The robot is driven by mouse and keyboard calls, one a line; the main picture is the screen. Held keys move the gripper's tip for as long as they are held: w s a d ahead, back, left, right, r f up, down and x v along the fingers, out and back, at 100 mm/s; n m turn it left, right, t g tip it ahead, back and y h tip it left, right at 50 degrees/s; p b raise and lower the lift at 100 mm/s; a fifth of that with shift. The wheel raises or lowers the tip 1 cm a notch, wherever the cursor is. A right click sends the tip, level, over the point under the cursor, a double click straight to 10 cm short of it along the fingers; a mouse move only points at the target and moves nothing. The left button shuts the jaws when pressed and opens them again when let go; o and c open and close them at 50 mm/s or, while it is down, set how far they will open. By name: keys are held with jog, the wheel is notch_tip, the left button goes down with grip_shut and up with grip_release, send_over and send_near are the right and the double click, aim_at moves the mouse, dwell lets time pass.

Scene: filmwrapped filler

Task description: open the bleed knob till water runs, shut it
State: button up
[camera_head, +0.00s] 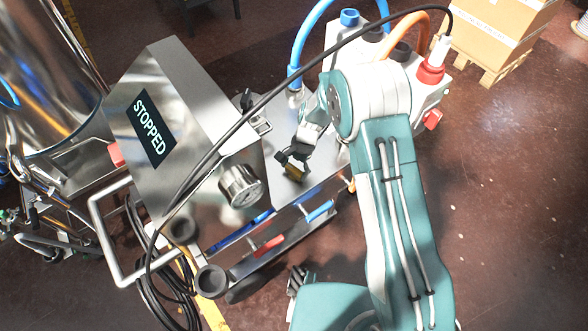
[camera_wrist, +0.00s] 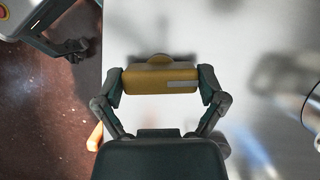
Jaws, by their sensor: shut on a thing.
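The bleed knob is a yellow, brass-coloured bar (camera_wrist: 160,79) with a pale mark on its right half. It stands on the bare metal top of the machine, and a small round yellow part shows just behind it. My gripper (camera_wrist: 161,83) has one finger at each end of the bar and is shut on it. In the head view the knob (camera_head: 295,172) shows small below my gripper (camera_head: 293,163), on the steel top. No water shows in either view. The underside of the knob is hidden.
A steel box with a "STOPPED" display (camera_head: 150,128) and a round gauge (camera_head: 240,186) stand left of my arm. A black cable (camera_head: 235,128) crosses above the machine. Blue and orange hoses (camera_head: 405,28) rise behind. A carton (camera_head: 490,30) sits on a pallet at the far right.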

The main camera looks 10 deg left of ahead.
jog(key=n+h, duration=0.1)
jog(key=n, duration=0.2)
jog(key=n+h, duration=0.1)
jog(key=n, duration=0.2)
jog(key=shift+w+a+r, duration=0.1)
jog(key=shift+w, duration=0.1)
jog(key=shift+n, duration=0.3)
jog(key=o, duration=0.8)
jog(key=v, duration=1.1)
jog(key=shift+w+a+r, duration=0.3)
jog(key=shift+w, duration=0.05)
